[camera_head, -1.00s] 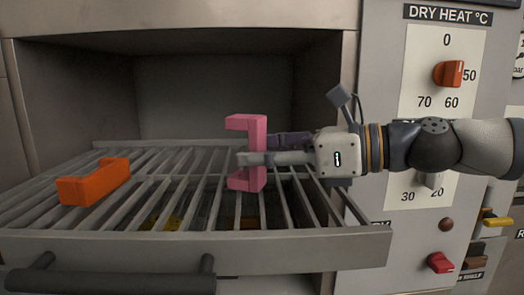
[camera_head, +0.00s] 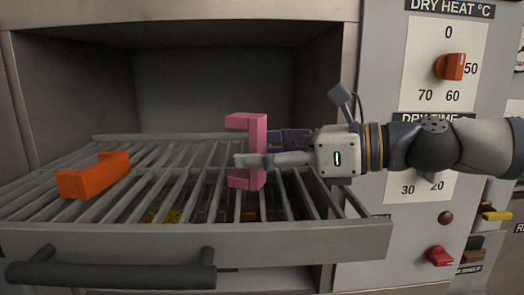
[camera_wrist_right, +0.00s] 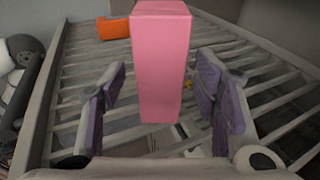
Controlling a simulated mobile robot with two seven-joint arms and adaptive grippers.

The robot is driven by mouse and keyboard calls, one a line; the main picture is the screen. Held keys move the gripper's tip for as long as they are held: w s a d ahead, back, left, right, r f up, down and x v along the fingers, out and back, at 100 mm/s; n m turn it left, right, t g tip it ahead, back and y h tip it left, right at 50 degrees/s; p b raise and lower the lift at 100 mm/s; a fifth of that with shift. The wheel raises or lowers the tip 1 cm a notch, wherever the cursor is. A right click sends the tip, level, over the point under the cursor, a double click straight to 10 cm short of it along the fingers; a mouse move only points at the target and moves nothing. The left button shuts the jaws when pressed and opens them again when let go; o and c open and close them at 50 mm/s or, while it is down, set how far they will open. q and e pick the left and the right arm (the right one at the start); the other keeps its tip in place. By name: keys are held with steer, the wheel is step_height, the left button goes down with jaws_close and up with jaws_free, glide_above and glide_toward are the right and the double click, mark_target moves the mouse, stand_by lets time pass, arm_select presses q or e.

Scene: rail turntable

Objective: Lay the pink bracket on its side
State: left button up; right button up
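The pink bracket (camera_head: 257,150), a C shape with its arms pointing left, stands upright on the wire rack. My right gripper (camera_head: 258,157) reaches in from the right at the bracket's mid-height. One finger passes in front of its upright part and the other is partly hidden behind it. In the right wrist view the bracket (camera_wrist_right: 160,65) stands between the two purple-padded fingers (camera_wrist_right: 162,95), with a visible gap on each side. The right gripper is open around it. My left gripper is not in view.
An orange bracket (camera_head: 93,176) lies on the left of the pulled-out rack (camera_head: 190,245), which has a dark handle (camera_head: 110,275). Yellow things show below the bars. The oven wall and a control panel with knobs (camera_head: 450,66) stand beside my right arm.

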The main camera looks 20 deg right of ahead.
steer(key=v, duration=1.2)
steer(key=shift+f, duration=0.1)
